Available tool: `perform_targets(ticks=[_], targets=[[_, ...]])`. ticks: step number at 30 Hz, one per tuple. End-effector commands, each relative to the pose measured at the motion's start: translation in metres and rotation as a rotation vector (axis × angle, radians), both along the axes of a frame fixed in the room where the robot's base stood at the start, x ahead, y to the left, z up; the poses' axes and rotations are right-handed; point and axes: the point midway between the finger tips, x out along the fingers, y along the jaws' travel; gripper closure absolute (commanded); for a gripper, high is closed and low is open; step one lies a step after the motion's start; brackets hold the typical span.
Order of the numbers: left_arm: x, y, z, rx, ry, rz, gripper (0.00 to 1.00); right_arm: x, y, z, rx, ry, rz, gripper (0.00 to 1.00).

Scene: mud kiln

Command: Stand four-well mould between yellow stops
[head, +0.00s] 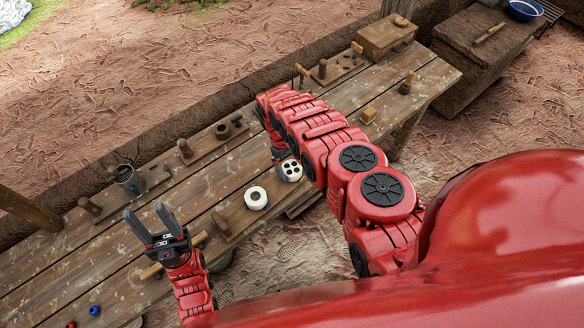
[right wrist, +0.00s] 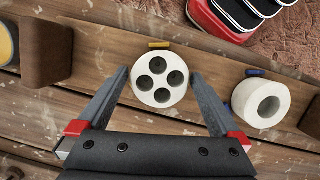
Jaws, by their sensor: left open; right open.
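The four-well mould (right wrist: 160,80) is a white round piece with several dark wells. It is upright, wells facing the camera, and also shows in the head view (head: 291,171). My right gripper (right wrist: 160,72) is open, one finger on each side of the mould; I cannot tell whether they touch it. One yellow stop (right wrist: 160,44) shows just beyond the mould's rim; any other yellow stop is hidden. My left gripper (head: 143,209) is open and empty over the left part of the bench, away from the mould.
A white mould with one round hole (right wrist: 262,101) stands to the right in the right wrist view, by a blue stop (right wrist: 255,72). A brown block (right wrist: 45,52) stands to the left. Wooden tool racks (head: 185,150) line the bench's far edge. Bare planks (head: 150,190) lie between.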

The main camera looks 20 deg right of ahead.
Motion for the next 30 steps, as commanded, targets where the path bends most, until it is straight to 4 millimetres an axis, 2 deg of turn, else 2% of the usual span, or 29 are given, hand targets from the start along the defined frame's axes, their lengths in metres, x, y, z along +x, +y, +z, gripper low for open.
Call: perform_targets(ticks=[21,30], targets=[[0.0,0.0,-0.041,0.0,0.0,0.0,0.5,0.023,0.014,0.097,-0.001,-0.001,-0.001,0.0],[0.0,0.0,-0.042,0.0,0.0,0.0,0.5,0.023,0.016,0.107,-0.001,0.003,0.0,0.0]])
